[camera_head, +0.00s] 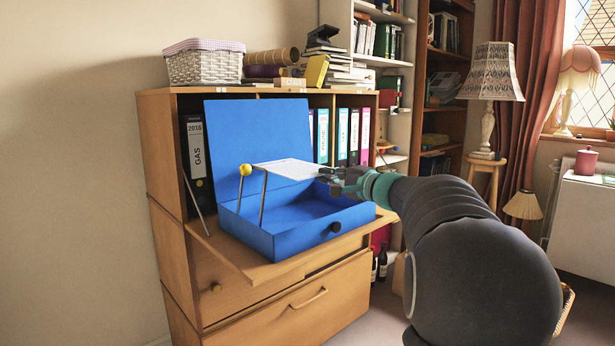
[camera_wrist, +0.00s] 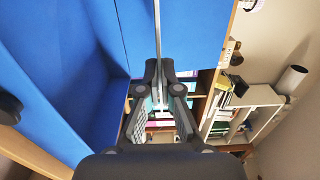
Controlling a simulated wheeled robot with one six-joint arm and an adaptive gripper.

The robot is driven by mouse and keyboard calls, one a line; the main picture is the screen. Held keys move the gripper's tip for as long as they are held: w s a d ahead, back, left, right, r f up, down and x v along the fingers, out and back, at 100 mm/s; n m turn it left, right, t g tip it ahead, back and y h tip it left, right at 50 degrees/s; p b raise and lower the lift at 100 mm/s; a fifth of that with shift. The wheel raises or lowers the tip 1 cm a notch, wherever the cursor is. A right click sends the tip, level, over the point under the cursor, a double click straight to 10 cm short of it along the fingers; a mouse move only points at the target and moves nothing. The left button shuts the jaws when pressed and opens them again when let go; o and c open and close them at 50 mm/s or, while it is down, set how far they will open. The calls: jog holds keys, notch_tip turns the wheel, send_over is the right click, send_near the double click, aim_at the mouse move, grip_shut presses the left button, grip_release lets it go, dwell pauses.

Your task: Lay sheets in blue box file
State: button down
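The blue box file (camera_head: 290,243) stands open on the bureau's fold-down flap, its lid (camera_head: 235,125) upright at the back. It also fills the left of the wrist view (camera_wrist: 85,85). The white printed sheets (camera_head: 292,168) lie roughly flat in the air above the open tray, apart from its floor. In the wrist view the sheets (camera_wrist: 158,35) show nearly edge-on, as a thin pale strip between the fingertips. My gripper (camera_head: 328,178) comes from the right and is shut on the sheets' right edge. Its fingers (camera_wrist: 158,68) meet at the tips.
A thin rod with a yellow ball (camera_head: 245,169) stands by the box's left side. Ring binders (camera_head: 342,135) stand behind the lid. A wicker basket (camera_head: 204,66) and stacked books (camera_head: 340,73) sit on top. Little of the flap (camera_head: 215,240) is bare around the box.

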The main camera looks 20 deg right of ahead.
jog(key=shift+a+f+b, duration=0.15)
jog(key=shift+f+b, duration=0.95)
jog(key=shift+f, duration=1.4)
jog(key=c, duration=1.5)
grip_release()
jog(key=o, duration=0.5)
jog(key=shift+o, duration=0.2)
jog(key=shift+r+p, duration=0.25)
jog(key=shift+p, duration=0.55)
jog(key=shift+g+p, duration=0.6)
jog(key=shift+p, duration=0.55)
